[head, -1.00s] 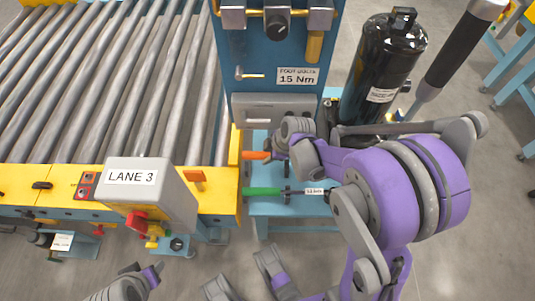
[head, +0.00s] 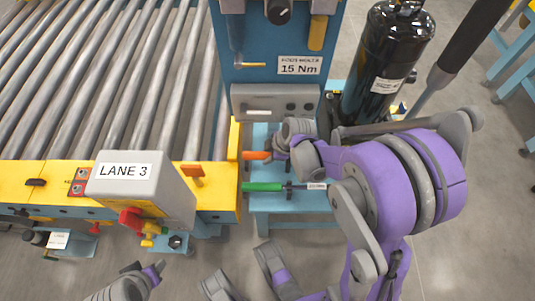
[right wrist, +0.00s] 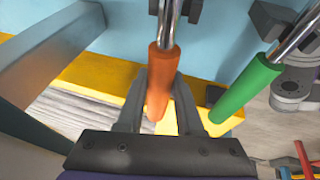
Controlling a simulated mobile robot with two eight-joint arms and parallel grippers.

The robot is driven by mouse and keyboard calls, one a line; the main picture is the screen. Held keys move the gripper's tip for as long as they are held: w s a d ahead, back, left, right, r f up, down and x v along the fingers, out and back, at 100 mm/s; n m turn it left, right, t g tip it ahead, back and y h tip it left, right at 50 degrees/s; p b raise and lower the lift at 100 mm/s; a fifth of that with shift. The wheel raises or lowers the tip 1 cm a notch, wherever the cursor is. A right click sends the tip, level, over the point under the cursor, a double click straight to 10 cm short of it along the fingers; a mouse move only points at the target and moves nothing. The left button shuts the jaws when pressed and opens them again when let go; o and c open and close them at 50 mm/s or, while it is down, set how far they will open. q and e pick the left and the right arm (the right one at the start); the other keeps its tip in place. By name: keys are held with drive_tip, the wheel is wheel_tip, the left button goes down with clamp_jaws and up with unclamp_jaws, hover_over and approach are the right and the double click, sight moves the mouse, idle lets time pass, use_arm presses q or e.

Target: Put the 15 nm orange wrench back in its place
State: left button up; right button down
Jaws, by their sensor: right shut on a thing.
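The orange wrench (head: 256,155) shows its orange handle below the 15 Nm panel in the head view. In the right wrist view its orange handle (right wrist: 161,85) lies between my right fingers, with the chrome shaft running up past dark bracket pieces (right wrist: 193,10). My right gripper (head: 283,147) is shut on this handle; its fingers also show in the right wrist view (right wrist: 163,105). Whether the shaft sits fully in the bracket I cannot tell. My left gripper (head: 140,280) is partly visible at the bottom edge; its jaws are unclear.
A green-handled wrench (head: 262,187) lies just beside the orange one. The teal stand (head: 290,205) is below. The LANE 3 box (head: 140,190) and roller conveyor (head: 100,80) are left. A black cylinder (head: 385,65) stands at the right, behind my right arm.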

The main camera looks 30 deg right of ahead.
drive_tip(key=shift+f+b, duration=0.8)
drive_tip(key=shift+f, duration=0.3)
idle(0.3)
drive_tip(key=shift+c, duration=2.4)
unclamp_jaws()
drive_tip(key=shift+r, duration=0.1)
drive_tip(key=p+v, duration=0.4)
drive_tip(key=v, duration=0.6)
drive_tip(key=shift+r, duration=0.3)
drive_tip(key=shift+s, duration=0.15)
